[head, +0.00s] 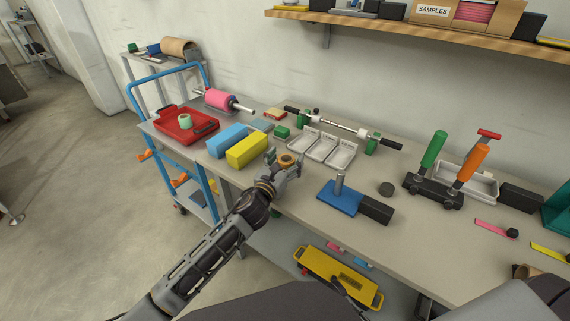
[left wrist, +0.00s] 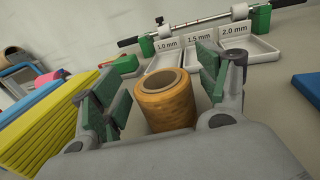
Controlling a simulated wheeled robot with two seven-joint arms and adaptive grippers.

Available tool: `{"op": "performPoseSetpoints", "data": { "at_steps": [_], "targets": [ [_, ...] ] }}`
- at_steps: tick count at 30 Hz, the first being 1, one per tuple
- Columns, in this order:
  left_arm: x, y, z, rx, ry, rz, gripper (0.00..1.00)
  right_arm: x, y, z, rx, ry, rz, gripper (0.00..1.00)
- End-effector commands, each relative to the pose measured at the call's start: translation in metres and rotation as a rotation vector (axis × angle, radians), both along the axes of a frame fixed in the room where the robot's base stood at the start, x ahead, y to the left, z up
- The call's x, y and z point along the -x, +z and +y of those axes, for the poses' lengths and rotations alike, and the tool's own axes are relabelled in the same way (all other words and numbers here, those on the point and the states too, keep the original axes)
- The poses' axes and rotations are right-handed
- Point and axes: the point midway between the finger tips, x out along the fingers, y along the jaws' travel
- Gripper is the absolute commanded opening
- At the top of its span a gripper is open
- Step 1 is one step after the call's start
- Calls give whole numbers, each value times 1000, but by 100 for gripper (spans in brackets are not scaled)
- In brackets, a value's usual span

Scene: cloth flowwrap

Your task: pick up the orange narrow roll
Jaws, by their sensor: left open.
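The orange narrow roll (left wrist: 162,101) stands upright on the bench, with a pale hollow core showing at its top. In the left wrist view it sits between the two green-padded fingers of my left gripper (left wrist: 165,95), with gaps at its sides. In the head view the orange roll (head: 287,161) is partly hidden by my left gripper (head: 285,166), which is open around it near the front edge of the bench. My right gripper is not clearly seen.
A yellow block (head: 247,150) and a blue block (head: 228,139) lie just left of the gripper. White trays (head: 321,148) marked 1.0, 1.5 and 2.0 mm stand behind it. A blue plate with a post (head: 341,196) lies to the right.

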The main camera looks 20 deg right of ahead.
Motion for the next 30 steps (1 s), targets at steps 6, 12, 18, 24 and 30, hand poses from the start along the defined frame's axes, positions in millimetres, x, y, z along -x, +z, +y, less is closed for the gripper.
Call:
{"op": "performPoseSetpoints", "data": {
  "at_steps": [6,12,18,24,30],
  "targets": [
    [0,0,0,0,0,0,75,2,-1,1,-2,0,2,55],
    [0,0,0,0,0,0,70,6,-6,0,0,0,11,55],
    [0,0,0,0,0,0,44,7,-7,0,0,0,12,55],
    [0,0,0,0,0,0,25,5,-5,0,0,0,8,55],
    [0,0,0,0,0,0,25,0,-2,1,-1,-1,-1,55]
  ]
}}
